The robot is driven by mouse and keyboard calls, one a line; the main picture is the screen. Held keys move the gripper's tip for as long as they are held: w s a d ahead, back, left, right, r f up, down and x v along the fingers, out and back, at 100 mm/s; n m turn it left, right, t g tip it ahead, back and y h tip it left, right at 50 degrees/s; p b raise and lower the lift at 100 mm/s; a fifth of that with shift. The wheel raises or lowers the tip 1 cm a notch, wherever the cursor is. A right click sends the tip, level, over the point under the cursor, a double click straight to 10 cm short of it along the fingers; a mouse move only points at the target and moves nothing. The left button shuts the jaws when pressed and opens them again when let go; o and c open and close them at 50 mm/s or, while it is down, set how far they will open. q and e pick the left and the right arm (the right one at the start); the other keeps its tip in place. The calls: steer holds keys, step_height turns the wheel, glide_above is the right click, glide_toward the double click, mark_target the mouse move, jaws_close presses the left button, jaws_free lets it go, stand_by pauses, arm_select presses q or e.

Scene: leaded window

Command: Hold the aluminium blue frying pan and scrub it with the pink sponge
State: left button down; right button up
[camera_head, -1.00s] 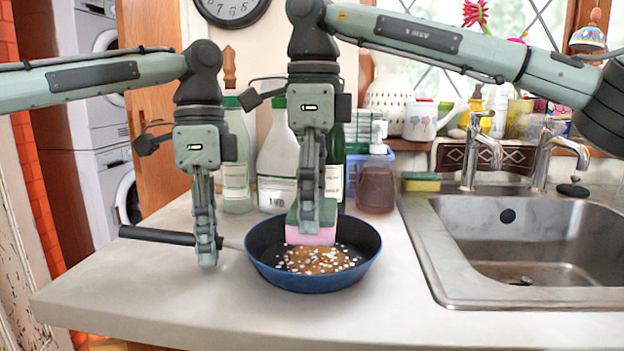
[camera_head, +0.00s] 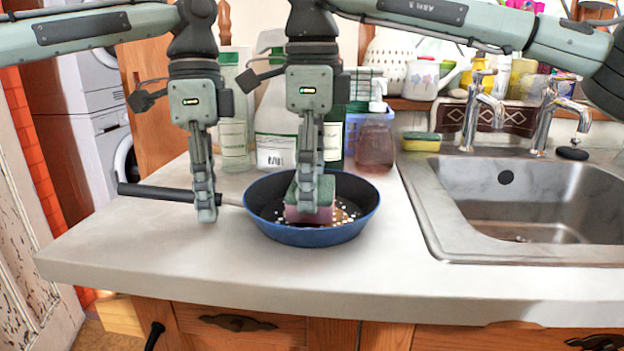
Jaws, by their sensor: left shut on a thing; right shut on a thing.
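The blue frying pan (camera_head: 312,236) stands on the worktop left of the sink, with its black handle (camera_head: 155,192) pointing left. My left gripper (camera_head: 206,212) is shut on the pan's handle, near where it meets the pan. My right gripper (camera_head: 309,200) is shut on the pink sponge (camera_head: 308,216), which has a green top layer. The sponge is down inside the pan, over a brown patch with white specks (camera_head: 345,212). The sponge and gripper hide part of the patch, and the pan's wall hides the sponge's underside.
Bottles (camera_head: 234,135) and a soap dispenser (camera_head: 376,140) stand behind the pan. A steel sink (camera_head: 430,215) with taps is at right. A second sponge, yellow and green (camera_head: 421,141), lies at the sink's back left corner. The worktop's front (camera_head: 220,265) is clear.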

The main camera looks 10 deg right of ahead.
steer(key=shift+f, duration=0.6)
stand_by(0.3)
